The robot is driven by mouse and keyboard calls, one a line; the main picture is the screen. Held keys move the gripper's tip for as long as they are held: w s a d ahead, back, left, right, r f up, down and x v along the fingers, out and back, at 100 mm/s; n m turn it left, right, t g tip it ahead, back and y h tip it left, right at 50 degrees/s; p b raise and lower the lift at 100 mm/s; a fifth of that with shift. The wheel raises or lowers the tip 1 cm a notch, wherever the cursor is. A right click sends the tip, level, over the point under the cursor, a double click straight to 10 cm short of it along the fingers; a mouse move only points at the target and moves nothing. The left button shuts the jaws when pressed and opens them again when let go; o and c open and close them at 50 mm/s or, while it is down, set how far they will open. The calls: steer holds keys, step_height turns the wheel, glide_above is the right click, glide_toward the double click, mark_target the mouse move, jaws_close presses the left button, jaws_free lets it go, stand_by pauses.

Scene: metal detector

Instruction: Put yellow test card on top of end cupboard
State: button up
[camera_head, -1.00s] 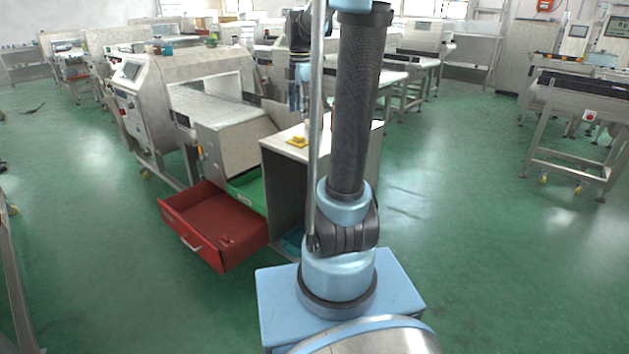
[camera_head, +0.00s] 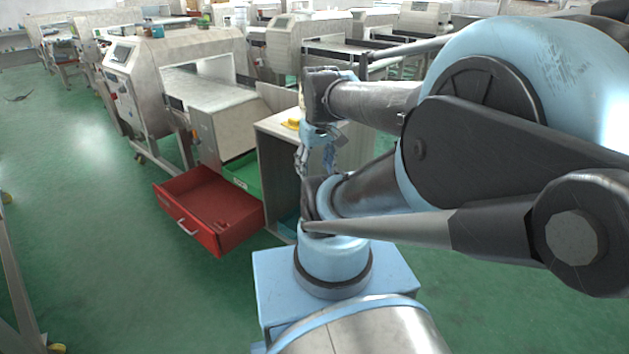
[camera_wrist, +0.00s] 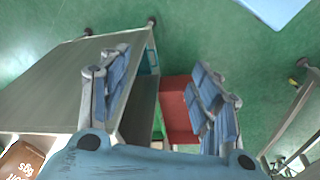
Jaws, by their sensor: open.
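The end cupboard (camera_head: 273,170) stands past my base, with a pale top and an open shelf side. A small yellow item (camera_head: 291,123) lies on its top, partly behind my arm; it is too small to tell whether it is the test card. My gripper (camera_head: 318,160) hangs low in front of the cupboard's open side. In the wrist view its two blue fingers (camera_wrist: 162,100) are spread wide with nothing between them. The cupboard's grey panel (camera_wrist: 50,85) is left of the fingers there. No yellow card shows in the wrist view.
A red drawer (camera_head: 210,205) is pulled out left of the cupboard, with a green tray (camera_head: 243,172) beside it. A metal detector machine (camera_head: 180,70) stands behind. A brown box (camera_wrist: 22,160) shows low in the wrist view. Green floor is free at left.

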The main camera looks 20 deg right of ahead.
steer(key=s+f+m, duration=0.2)
steer(key=f, duration=0.1)
steer(key=shift+s+a+f+m, duration=0.1)
steer(key=shift+s+a+m, duration=0.15)
steer(key=shift+a+m, duration=0.1)
